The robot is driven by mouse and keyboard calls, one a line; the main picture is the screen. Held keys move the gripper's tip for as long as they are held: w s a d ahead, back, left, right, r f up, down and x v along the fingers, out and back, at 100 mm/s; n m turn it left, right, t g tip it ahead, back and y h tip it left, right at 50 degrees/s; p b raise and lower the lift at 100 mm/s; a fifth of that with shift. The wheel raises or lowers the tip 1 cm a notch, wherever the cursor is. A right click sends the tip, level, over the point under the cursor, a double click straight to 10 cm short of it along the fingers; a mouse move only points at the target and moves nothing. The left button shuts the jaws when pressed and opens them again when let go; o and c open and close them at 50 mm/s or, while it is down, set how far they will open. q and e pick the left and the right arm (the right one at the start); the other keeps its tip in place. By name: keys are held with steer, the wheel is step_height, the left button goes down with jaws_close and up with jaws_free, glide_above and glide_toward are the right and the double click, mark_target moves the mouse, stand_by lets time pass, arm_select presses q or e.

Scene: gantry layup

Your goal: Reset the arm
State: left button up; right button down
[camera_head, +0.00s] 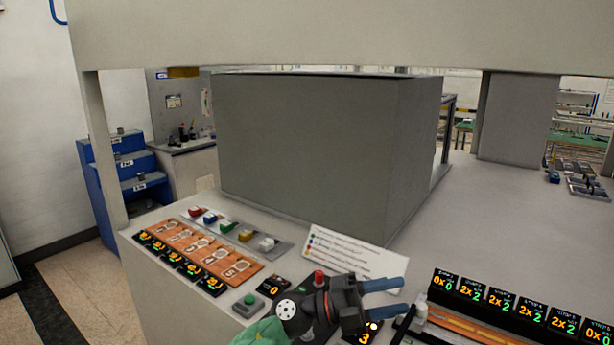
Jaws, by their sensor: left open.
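My left gripper (404,297) is low in the middle of the head view, with its dark body and two blue fingers pointing right. The fingers are apart, with nothing seen between them. It is above the front part of the pale bench (170,290), near a display reading 3 (363,338). Its wrist and a green part of my arm come in from the bottom edge. My right gripper is not in view.
A large grey box (305,150) stands behind. Orange cards (200,252), coloured blocks on a strip (245,236), a green button (249,299), a red knob (319,278) and a white sign (350,250) surround the gripper. Displays (501,299) line the right.

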arm_select(q)
steer(key=w+a+f+n+t+y, duration=0.25)
steer(key=a+n+t+y, duration=0.35)
steer(key=a+n+t, duration=0.45)
steer(key=w+a+f+n+t+y, duration=0.2)
steer(key=w+a+n+t+y, duration=0.4)
steer(key=n+t, duration=0.7)
steer(key=s+a+f+n+g+y, duration=0.3)
steer(key=a+f+n+y, duration=0.15)
steer(key=a+f, duration=0.3)
steer(key=s+a+f+n+g+y, duration=0.4)
steer(key=a+f+n, duration=0.15)
steer(key=f, duration=0.35)
steer(key=s+a+f+g, duration=0.4)
steer(key=s+f+g, duration=0.3)
steer(key=s, duration=0.5)
steer(key=s+a+f+g, duration=0.3)
steer(key=s+f+g, duration=0.1)
steer(key=s+f, duration=0.7)
step_height(320, 180, down, 24)
steer(key=d+g, duration=0.2)
steer(key=s+f, duration=0.3)
steer(key=f, duration=0.6)
steer(key=s+f, duration=0.4)
steer(key=f, duration=0.6)
steer(key=shift+d+f, duration=0.15)
